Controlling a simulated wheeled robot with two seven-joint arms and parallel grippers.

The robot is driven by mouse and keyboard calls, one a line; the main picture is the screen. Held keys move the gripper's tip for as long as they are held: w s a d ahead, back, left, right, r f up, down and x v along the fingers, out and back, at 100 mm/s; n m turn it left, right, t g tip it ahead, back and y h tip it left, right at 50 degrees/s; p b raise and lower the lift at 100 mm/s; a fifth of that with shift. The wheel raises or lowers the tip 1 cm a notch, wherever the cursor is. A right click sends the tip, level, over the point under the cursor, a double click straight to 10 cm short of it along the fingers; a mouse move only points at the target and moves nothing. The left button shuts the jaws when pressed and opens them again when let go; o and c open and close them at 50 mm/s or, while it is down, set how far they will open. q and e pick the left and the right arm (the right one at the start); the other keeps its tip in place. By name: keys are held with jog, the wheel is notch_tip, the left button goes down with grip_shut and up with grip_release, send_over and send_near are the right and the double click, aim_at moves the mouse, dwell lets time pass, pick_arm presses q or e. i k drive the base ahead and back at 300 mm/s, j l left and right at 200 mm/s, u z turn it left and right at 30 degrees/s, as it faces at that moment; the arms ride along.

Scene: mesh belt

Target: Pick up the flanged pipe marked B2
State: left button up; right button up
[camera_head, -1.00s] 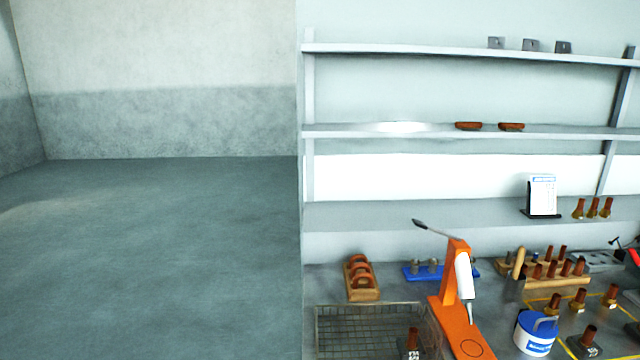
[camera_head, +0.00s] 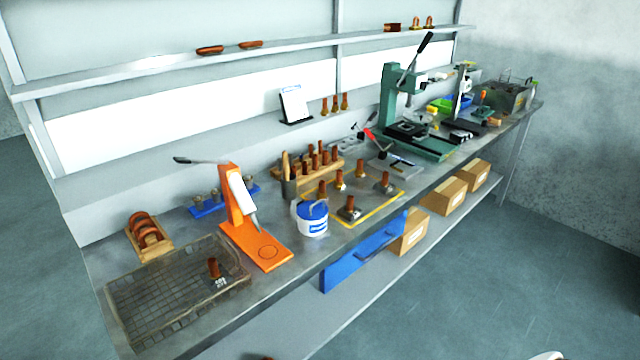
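Several copper pipes with flat square flanges stand upright on the bench, among them a front one (camera_head: 350,210), a right one (camera_head: 385,183) and a back one (camera_head: 340,180) inside a yellow outline. Another flanged pipe (camera_head: 214,269) stands in the wire mesh tray (camera_head: 150,300) at the near left, with white marks on its flange. The marks are too small to read, so I cannot tell which pipe is B2.
An orange press (camera_head: 243,222) and a blue-and-white tub (camera_head: 312,220) stand between the tray and the outlined pipes. Behind are a wooden rack of pipes (camera_head: 310,172) and a green press (camera_head: 392,100). Cardboard boxes (camera_head: 440,215) sit under the bench. The floor at right is clear.

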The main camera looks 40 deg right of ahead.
aim_at(349, 212)
jog(key=z, duration=1.3)
